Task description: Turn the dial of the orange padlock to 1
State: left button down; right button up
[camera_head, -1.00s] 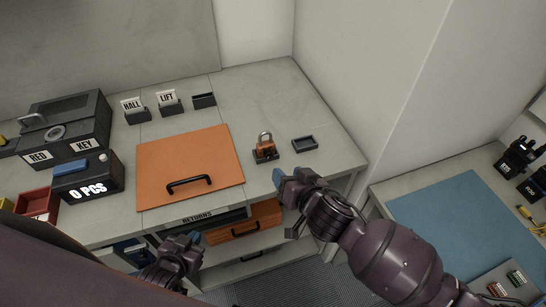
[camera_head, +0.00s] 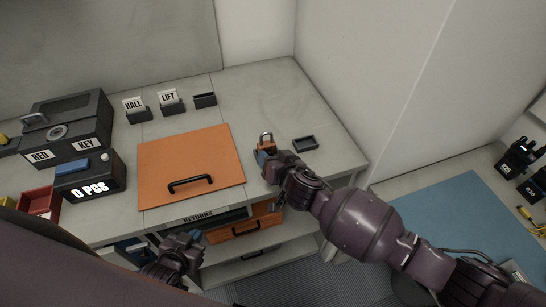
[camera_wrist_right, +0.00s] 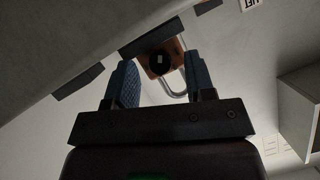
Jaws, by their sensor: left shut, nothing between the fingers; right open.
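The orange padlock (camera_head: 266,144) stands upright in its dark holder on the worktop, its shackle up; my right gripper hides its lower part in the head view. In the right wrist view the padlock (camera_wrist_right: 160,60) shows between and just beyond the fingers, with a round black dial (camera_wrist_right: 159,63) bearing a small pale mark too small to read. My right gripper (camera_head: 266,163) is open around the line to the padlock; I cannot tell whether it touches. My left gripper (camera_head: 194,238) is shut and empty, low in front of the desk drawers.
A small black tray (camera_head: 305,143) lies right of the padlock. An orange panel with a handle (camera_head: 190,165) lies to the left. HALL (camera_head: 134,108) and LIFT (camera_head: 170,101) card holders stand behind it. A wall (camera_head: 385,90) rises beyond the desk's right edge.

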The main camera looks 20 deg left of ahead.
grip_shut()
jog(key=shift+n, duration=0.3)
jog(key=shift+s+a+n+t+h, duration=0.15)
jog(key=shift+n+t+h, duration=0.35)
jog(key=shift+n+h, duration=0.45)
jog(key=shift+a+n+t+h+b, duration=0.1)
jog(key=shift+n+t+h+b, duration=0.3)
jog(key=shift+n, duration=0.65)
